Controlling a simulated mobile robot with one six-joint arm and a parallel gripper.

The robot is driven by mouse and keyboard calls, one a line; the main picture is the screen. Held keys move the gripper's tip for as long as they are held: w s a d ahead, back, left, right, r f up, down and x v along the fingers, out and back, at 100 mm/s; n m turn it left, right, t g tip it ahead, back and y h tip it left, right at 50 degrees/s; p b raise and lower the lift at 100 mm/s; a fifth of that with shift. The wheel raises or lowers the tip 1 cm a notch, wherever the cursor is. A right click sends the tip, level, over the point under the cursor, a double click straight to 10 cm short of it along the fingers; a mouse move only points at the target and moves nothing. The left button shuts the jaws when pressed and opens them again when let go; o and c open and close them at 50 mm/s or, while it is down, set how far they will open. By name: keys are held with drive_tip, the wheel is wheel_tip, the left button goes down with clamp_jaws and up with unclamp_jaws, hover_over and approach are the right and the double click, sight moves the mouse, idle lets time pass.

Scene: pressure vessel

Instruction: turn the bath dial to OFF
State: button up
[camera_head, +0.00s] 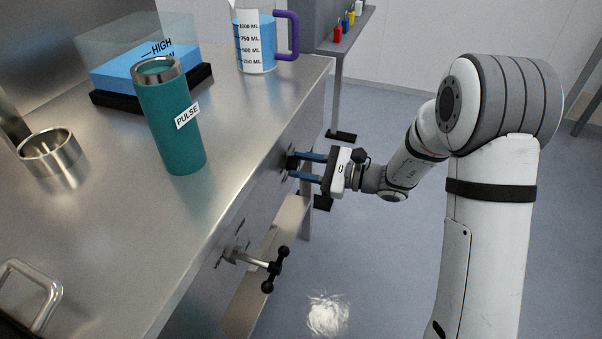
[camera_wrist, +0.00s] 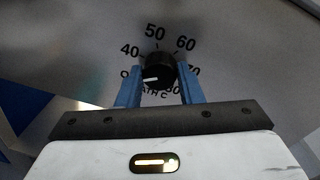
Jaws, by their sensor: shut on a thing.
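The bath dial (camera_wrist: 158,70) is a black round knob on the steel front panel, ringed by the marks 40, 50, 60 and 70. Its white pointer line lies toward the left, near a partly hidden label beginning with "O". The lower labels are partly covered by the knob and the fingers. In the head view the dial (camera_head: 291,161) shows as a small dark knob on the bench front. My gripper (camera_wrist: 160,76) is shut on the dial, with one blue finger on each side of it. In the head view my gripper (camera_head: 295,166) reaches the panel from the right.
A black T-handle valve (camera_head: 275,268) sticks out from the bench front, nearer than the dial. On the steel top stand a teal PULSE tumbler (camera_head: 172,120), a blue-filled jug (camera_head: 256,45), a blue water bath (camera_head: 130,70) and a steel cup (camera_head: 50,155). Floor beside the bench is open.

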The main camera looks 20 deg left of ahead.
drive_tip(key=shift+d+f+n+b, duration=0.1)
drive_tip(key=shift+f+n+b, duration=0.05)
drive_tip(key=shift+n+b, duration=1.25)
drive_tip(key=o, duration=1)
drive_tip(key=shift+d, duration=0.1)
drive_tip(key=d, duration=0.2)
drive_tip(key=d+p, duration=0.1)
drive_tip(key=d, duration=0.2)
drive_tip(key=d+p, duration=0.1)
drive_tip(key=d, duration=0.1)
drive_tip(key=shift+s+d+r, duration=0.2)
drive_tip(key=shift+d+r, duration=0.05)
drive_tip(key=shift+d, duration=0.05)
